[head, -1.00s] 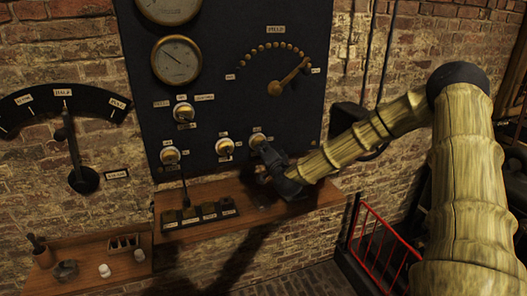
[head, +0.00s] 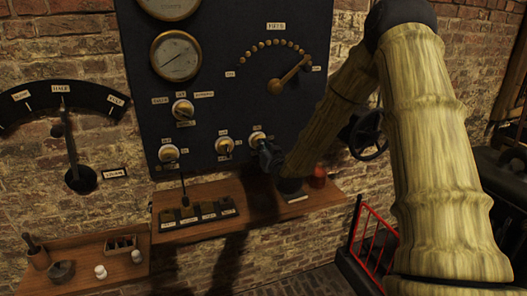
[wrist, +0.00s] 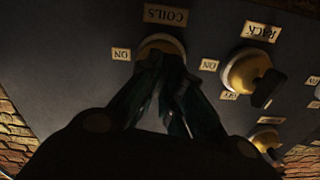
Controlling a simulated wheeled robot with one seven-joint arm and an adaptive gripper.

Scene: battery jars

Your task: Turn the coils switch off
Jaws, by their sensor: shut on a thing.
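The coils switch (head: 257,136) is a round cream and brass knob at the lower right of the dark panel. In the wrist view its brass rim (wrist: 160,42) shows under an upside-down COILS label (wrist: 165,15), with an ON label (wrist: 120,54) at its left. My gripper (wrist: 163,64) is at the knob, its two dark fingers close together and shut on the switch's handle. The fingers hide the handle, so I cannot tell which way it points. In the head view my gripper (head: 266,152) reaches the knob from the lower right.
The rack switch (wrist: 245,73) sits beside the coils switch. A wooden shelf (head: 245,212) runs below the panel, with a red object (head: 318,177) on it near my arm. A handwheel (head: 370,135) and a red railing (head: 370,235) are at the right.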

